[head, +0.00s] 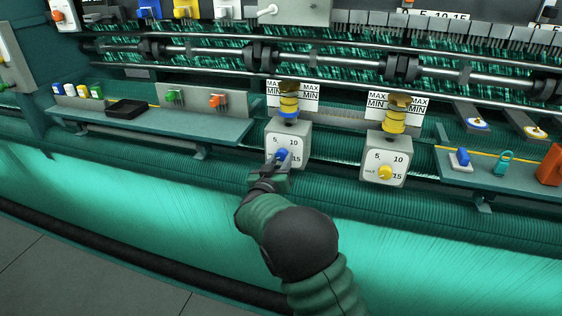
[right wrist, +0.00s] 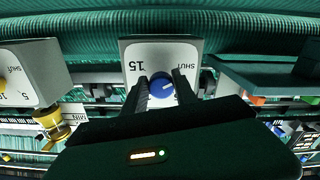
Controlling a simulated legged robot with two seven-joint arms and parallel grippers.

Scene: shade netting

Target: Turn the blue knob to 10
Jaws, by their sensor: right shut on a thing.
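The blue knob (head: 282,154) sits on the front of a grey box (head: 301,133) marked 5, 10 and 15. My right gripper (head: 274,168) is at this knob, its two fingers on either side of it. In the right wrist view the blue knob (right wrist: 161,87) lies between the dark fingers of my right gripper (right wrist: 160,90), shut on it. That view is upside down, with 15 and SHUT on the dial face. A small pale mark shows on the knob; which number it points to is unclear. My left gripper is not in view.
A similar box (head: 387,158) with a yellow knob (head: 385,172) stands to the right. Shelves flank the boxes: the left one (head: 160,125) holds a black tray (head: 127,109), the right one (head: 520,190) a blue switch (head: 461,157). Black-collared rods run behind.

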